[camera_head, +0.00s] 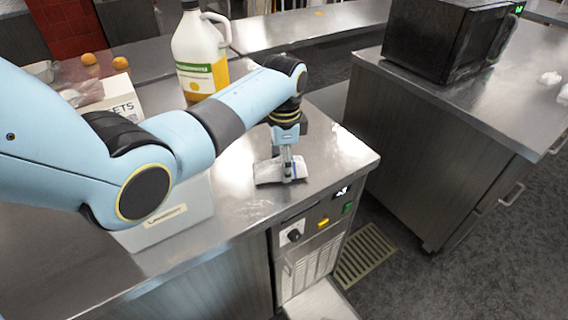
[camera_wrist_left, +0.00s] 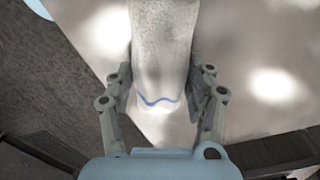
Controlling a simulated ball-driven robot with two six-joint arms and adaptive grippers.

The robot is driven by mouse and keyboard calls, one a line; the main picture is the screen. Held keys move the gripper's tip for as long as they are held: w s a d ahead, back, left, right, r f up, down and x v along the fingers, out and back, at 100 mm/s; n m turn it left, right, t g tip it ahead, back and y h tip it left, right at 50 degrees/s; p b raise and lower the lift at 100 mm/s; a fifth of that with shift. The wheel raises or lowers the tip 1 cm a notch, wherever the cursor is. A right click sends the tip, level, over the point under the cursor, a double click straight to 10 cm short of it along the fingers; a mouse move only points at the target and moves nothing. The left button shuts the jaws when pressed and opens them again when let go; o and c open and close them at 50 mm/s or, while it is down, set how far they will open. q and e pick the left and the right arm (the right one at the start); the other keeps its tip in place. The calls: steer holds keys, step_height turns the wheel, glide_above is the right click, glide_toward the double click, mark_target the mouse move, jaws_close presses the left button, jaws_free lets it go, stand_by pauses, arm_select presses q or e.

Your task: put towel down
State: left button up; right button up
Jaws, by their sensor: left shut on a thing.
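A white towel (camera_head: 268,171) is at the steel counter (camera_head: 245,206), near its right front corner. My left gripper (camera_head: 288,172) comes down from above and is shut on the towel. In the left wrist view the towel (camera_wrist_left: 163,50), pale with a wavy blue stripe near its end, sits between the two fingers of the left gripper (camera_wrist_left: 161,100). The towel looks low over or touching the counter; I cannot tell which. My right gripper is not in view.
A large white jug (camera_head: 199,50) with a green and yellow label stands behind my left arm. A black microwave (camera_head: 445,40) stands on another counter at right. An open floor gap lies between the counters.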

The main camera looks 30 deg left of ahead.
arm_select(q)
steer(key=shift+f, duration=0.45)
steer(key=shift+f, duration=0.1)
steer(key=o, duration=1)
step_height(320, 180, up, 12)
steer(key=shift+r, duration=0.15)
